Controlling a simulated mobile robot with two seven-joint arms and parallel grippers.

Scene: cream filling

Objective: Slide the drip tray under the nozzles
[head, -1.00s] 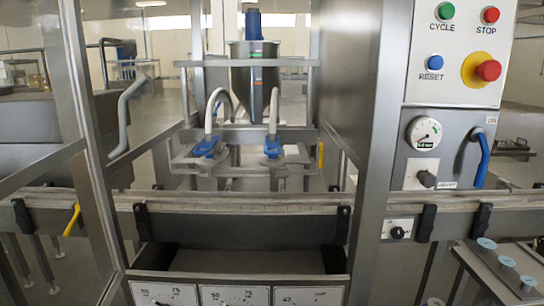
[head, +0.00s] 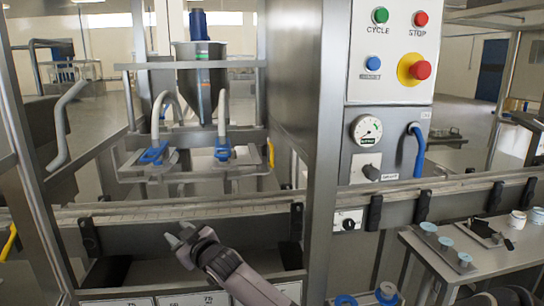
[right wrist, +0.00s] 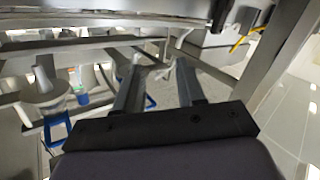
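The two filling nozzles with blue clamps, left (head: 153,153) and right (head: 223,151), hang from white hoses below the steel hopper, behind the conveyor. A flat grey surface (head: 160,269) lies in the dark recess under the conveyor. It may be the drip tray, but I cannot tell for sure. My right gripper (head: 180,236) is in front of the conveyor's front face, above that recess. In the right wrist view its two fingers (right wrist: 160,85) are apart with nothing between them. My left gripper is not in view.
The conveyor (head: 150,213) runs across the front. A steel post (head: 325,150) stands right of my right gripper, beside the control panel (head: 390,50). At the right, a side table (head: 500,262) holds pots and blue-topped parts. A frame post (head: 35,190) stands left.

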